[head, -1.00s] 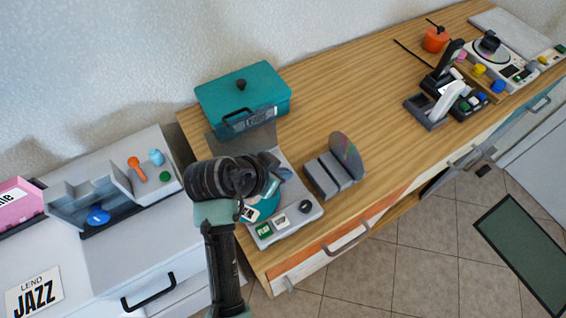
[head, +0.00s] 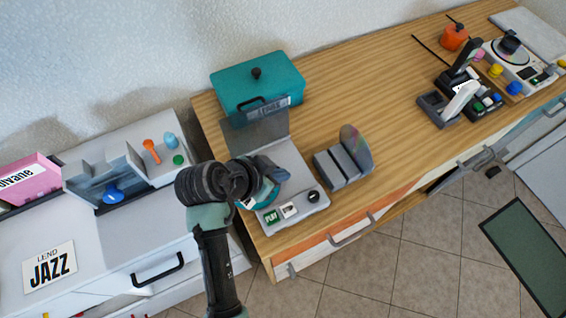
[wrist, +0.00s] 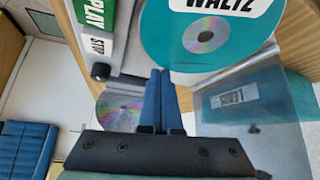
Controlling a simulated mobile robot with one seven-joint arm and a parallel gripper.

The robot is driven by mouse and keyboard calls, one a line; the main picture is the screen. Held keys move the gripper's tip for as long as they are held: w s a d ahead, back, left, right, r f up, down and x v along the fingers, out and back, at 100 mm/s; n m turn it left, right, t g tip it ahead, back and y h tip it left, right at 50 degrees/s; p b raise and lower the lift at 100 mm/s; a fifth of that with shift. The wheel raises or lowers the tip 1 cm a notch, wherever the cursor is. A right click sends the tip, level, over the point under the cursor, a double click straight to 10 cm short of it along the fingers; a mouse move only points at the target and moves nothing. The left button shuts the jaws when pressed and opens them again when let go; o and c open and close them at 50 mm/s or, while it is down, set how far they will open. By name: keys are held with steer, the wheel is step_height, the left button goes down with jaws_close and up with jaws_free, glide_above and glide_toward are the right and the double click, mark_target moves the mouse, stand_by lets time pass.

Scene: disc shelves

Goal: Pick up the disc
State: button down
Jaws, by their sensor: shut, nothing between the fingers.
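A teal disc with a white WALTZ label and a shiny centre (wrist: 205,35) lies on the grey player, large in the wrist view. In the head view my arm covers most of it. My gripper (wrist: 160,78) is shut and empty, its blue fingers beside the edge of the WALTZ disc in the picture. I cannot tell whether they touch it. In the head view my gripper (head: 270,172) is over the player (head: 296,192). A second, rainbow-shiny disc (head: 356,146) stands upright in a grey slotted rack to the right; it also shows in the wrist view (wrist: 118,112).
The player's clear lid (head: 262,132) stands raised behind, with a teal box (head: 255,85) beyond it. A grey cabinet (head: 150,235) with a blue item (head: 113,193) is at the left. Bare wooden counter (head: 370,85) lies right of the box.

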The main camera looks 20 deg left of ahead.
steer(key=shift+w, duration=0.1)
steer(key=shift+w+d, duration=0.2)
steer(key=shift+w, duration=0.05)
steer(key=shift+w+d, duration=0.3)
steer(key=shift+w, duration=0.3)
steer(key=shift+w+d, duration=0.25)
steer(key=shift+w, duration=0.35)
steer(key=shift+a+r, duration=0.2)
steer(key=shift+r, duration=0.35)
steer(key=v, duration=0.8)
steer(key=shift+s+r, duration=0.25)
steer(key=c, duration=1.5)
jaws_free()
steer(key=shift+c, duration=0.2)
steer(key=o, duration=0.3)
steer(key=shift+f, duration=0.1)
